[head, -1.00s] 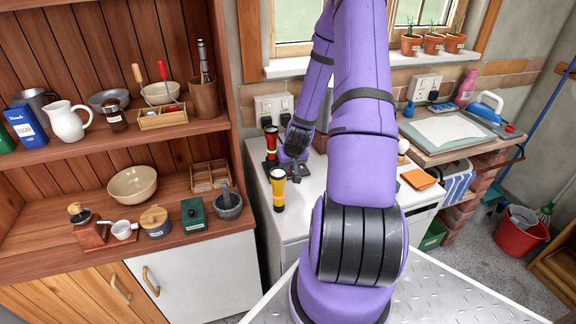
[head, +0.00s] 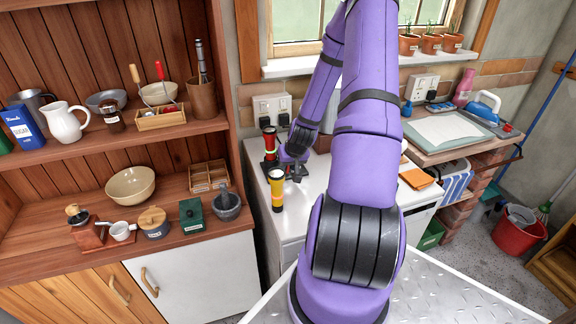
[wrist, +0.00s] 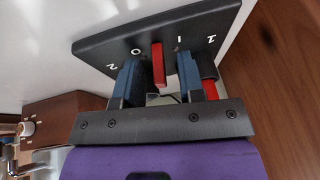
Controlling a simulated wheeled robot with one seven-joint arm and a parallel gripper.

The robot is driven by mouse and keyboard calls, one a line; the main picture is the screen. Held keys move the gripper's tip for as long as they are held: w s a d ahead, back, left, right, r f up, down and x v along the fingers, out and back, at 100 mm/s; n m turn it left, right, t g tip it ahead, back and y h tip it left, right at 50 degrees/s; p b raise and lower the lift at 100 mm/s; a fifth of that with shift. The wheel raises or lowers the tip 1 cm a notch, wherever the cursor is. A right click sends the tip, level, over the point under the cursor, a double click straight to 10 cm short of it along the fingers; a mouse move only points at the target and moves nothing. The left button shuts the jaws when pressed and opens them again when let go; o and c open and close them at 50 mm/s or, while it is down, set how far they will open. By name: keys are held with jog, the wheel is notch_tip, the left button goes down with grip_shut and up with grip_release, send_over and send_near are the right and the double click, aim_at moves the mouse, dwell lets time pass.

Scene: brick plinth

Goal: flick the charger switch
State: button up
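The charger is a black slab on the white worktop; its dark panel (wrist: 90,46) fills the top of the wrist view, marked 2, O, I and 1. A red switch lever (wrist: 158,64) stands out between O and I; I cannot tell which way it leans. My gripper (wrist: 160,82) is open, its blue-padded fingers on either side of the lever, with a gap visible on each side. In the head view my gripper (head: 297,173) is low at the charger, hiding its switch. A red torch (head: 270,142) stands upright at the charger's back left.
A wall socket (head: 271,106) is behind. A wooden dresser (head: 235,125) stands close on the left. An orange cloth (head: 416,179) lies to the right.

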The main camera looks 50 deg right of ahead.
jog(key=v, duration=1)
jog(key=shift+r, duration=0.35)
jog(key=shift+s+a, duration=0.1)
jog(key=shift+s, duration=0.1)
